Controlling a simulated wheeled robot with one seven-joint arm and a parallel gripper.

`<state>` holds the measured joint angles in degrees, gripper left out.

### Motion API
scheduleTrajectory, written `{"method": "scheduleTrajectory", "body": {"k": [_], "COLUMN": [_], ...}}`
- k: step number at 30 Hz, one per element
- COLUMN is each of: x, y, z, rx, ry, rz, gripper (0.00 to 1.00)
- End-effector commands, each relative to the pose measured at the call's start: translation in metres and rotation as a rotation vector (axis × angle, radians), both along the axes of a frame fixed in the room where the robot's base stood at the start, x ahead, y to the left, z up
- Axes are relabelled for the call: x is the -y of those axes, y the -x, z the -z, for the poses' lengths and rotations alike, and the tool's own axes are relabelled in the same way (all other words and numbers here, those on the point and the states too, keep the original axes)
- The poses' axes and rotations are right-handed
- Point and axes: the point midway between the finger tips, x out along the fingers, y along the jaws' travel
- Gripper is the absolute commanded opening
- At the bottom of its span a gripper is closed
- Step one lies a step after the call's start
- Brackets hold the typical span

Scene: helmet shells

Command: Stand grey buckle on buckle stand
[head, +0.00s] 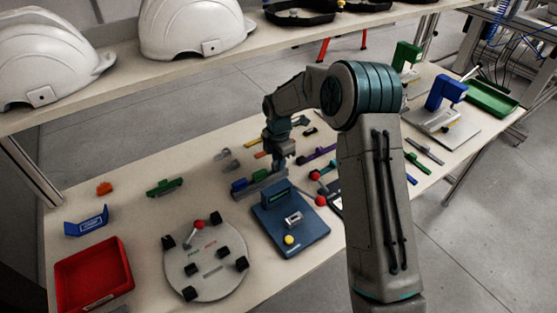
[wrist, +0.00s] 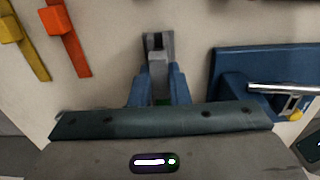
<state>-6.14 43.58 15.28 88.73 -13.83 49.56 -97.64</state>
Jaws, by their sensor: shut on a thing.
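My gripper (head: 283,163) points down over the middle of the table. In the wrist view its two blue fingers (wrist: 159,88) are shut on a grey piece, which I take to be the grey buckle (wrist: 158,72). The piece has a darker forked end away from the palm. In the head view the held piece is mostly hidden by the gripper.
A blue fixture (head: 290,225) with a metal bar stands close in front of the gripper. A round grey plate (head: 205,262) with black blocks and a red tray (head: 93,276) are at left. Orange (wrist: 70,40) and yellow (wrist: 27,42) strips lie nearby. A shelf with white helmets hangs behind.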

Motion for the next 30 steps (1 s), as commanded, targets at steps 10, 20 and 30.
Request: {"method": "scheduleTrajectory", "body": {"k": [10, 20, 30], "x": [0.000, 0.000, 0.000], "y": [0.000, 0.000, -0.001], "z": [0.010, 0.009, -0.021], "rx": [0.000, 0.000, 0.005], "ry": [0.000, 0.000, -0.002], "rz": [0.000, 0.000, 0.002], "gripper": [0.00, 0.41, 0.41]}}
